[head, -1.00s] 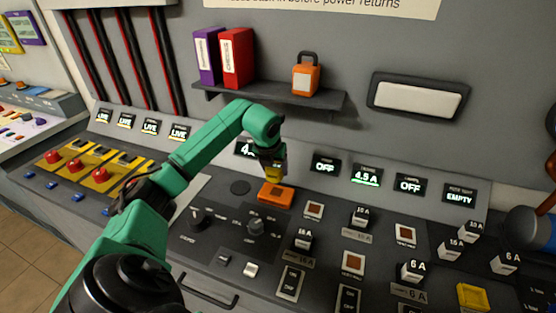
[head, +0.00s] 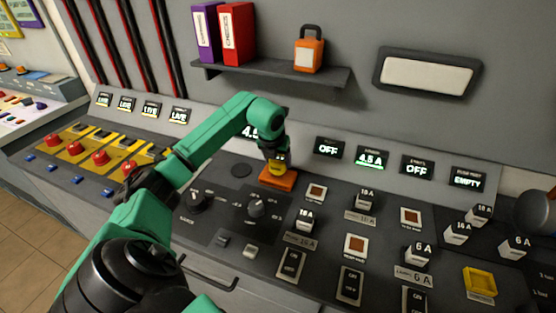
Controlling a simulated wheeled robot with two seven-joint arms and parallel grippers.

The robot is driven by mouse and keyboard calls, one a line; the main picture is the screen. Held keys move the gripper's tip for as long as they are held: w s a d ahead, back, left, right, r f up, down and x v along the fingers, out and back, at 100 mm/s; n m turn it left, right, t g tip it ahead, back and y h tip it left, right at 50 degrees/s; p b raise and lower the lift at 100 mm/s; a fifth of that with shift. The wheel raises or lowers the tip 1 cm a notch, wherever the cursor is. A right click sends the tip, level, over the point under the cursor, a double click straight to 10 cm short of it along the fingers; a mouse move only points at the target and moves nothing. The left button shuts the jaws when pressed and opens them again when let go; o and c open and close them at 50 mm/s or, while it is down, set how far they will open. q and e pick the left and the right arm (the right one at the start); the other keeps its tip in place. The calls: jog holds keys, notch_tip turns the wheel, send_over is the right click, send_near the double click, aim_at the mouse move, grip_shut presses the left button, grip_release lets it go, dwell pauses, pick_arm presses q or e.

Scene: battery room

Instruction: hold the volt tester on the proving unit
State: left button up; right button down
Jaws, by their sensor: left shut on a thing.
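My left gripper (head: 275,152) comes down from above onto the orange proving unit (head: 278,181) on the console. It is shut on the yellow volt tester (head: 277,166), of which only a small part shows below the fingers. The tester's lower end is at the top of the proving unit. The picture is too small to tell whether they touch. My right gripper is not in view.
Knobs (head: 256,207), fuse blocks (head: 305,220) and switches (head: 290,265) crowd the console around and right of the unit. A shelf (head: 270,77) with binders and an orange padlock (head: 309,52) is above. A yellow empty square holder (head: 480,280) lies at lower right.

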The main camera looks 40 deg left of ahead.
pick_arm(q)
jog(key=shift+f, duration=0.15)
jog(key=shift+f+b, duration=0.4)
dwell(1.1)
notch_tip(320, 180, up, 7)
jog(key=p, duration=0.5)
jog(key=shift+r, duration=0.1)
